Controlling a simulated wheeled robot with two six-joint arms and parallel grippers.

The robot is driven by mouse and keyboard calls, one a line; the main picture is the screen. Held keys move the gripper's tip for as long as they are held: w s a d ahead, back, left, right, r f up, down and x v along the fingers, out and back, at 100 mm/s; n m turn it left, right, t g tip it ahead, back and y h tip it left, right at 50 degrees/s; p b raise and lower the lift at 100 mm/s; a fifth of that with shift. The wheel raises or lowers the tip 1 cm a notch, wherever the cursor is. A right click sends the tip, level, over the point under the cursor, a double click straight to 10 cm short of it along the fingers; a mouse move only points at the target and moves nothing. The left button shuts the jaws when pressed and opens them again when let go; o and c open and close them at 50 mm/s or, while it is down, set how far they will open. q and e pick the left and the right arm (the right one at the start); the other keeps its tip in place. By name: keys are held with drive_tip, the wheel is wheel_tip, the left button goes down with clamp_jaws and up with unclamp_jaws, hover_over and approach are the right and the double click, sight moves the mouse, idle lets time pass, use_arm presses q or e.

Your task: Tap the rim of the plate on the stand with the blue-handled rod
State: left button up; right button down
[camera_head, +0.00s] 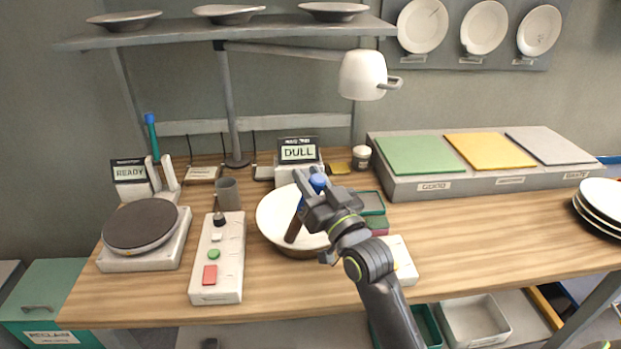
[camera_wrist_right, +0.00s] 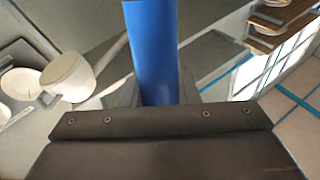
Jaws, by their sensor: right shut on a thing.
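The white plate (camera_head: 272,205) sits on its stand in the middle of the table; my right gripper and the rod hide part of its right side, and the stand beneath is mostly hidden. My right gripper (camera_head: 318,205) is shut on the blue-handled rod (camera_head: 317,182) above the plate's right part. The rod's dark brown end (camera_head: 293,232) points down over the plate; I cannot tell whether it touches. In the right wrist view the blue handle (camera_wrist_right: 150,50) stands between the fingers. My left gripper is not in view.
A display reading DULL (camera_head: 298,152) stands behind the plate. A button box (camera_head: 217,270), a grey cup (camera_head: 228,193) and a round-topped device (camera_head: 141,227) are to the left. A lamp (camera_head: 362,75) hangs above. Table at right front is clear; stacked plates (camera_head: 598,205) stand far right.

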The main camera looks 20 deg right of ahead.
drive_tip(key=shift+r+p, duration=3.35)
drive_tip(key=shift+r, duration=0.15)
